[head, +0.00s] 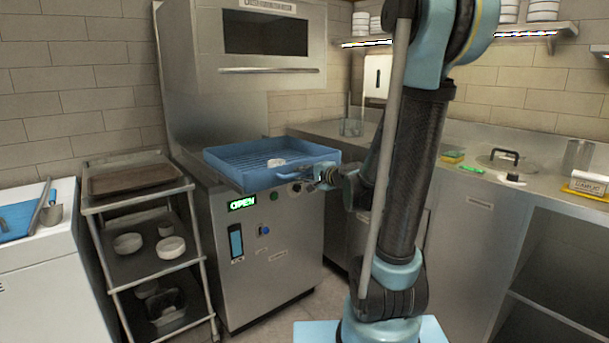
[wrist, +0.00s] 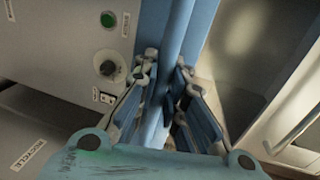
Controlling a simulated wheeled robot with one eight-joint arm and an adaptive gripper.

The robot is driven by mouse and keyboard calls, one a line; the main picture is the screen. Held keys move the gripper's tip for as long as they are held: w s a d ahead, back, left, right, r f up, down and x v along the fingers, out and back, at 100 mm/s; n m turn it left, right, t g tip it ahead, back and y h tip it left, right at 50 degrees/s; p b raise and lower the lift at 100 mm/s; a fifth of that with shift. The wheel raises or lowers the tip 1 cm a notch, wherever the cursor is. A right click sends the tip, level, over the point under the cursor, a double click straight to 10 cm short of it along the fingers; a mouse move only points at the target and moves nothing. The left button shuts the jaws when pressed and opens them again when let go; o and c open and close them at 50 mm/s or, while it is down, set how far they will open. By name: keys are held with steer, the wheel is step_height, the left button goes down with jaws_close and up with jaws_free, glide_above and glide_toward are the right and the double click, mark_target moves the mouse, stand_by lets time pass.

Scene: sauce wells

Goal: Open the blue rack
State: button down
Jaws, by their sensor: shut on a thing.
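The blue rack (head: 225,172) is a shallow tray with a slatted floor on top of the steel dishwasher (head: 240,270), below the raised hood. Its front edge sticks out toward me. A small white dish (head: 276,162) sits in it. A blue handle (head: 291,175) is on its front side. My gripper (head: 316,181) reaches to this handle from the right. In the wrist view, my gripper (wrist: 165,80) has its fingers on both sides of the blue handle bar (wrist: 172,45) and is shut on it. The fingers hide part of the bar.
A green OPEN sign (head: 242,203) is lit on the dishwasher's front. A steel cart (head: 135,206) with bowls stands to the left. A counter (head: 480,175) runs along the right, with a lid and sponge on it. Some floor shows in front of the dishwasher.

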steer(key=shift+s, duration=0.1)
steer(key=c, duration=1.6)
jaws_free()
steer(key=shift+f, duration=0.1)
steer(key=shift+c, duration=0.2)
steer(key=v, duration=1.1)
steer(key=shift+s+d, duration=0.25)
steer(key=shift+d, duration=0.05)
steer(key=shift+f, duration=0.1)
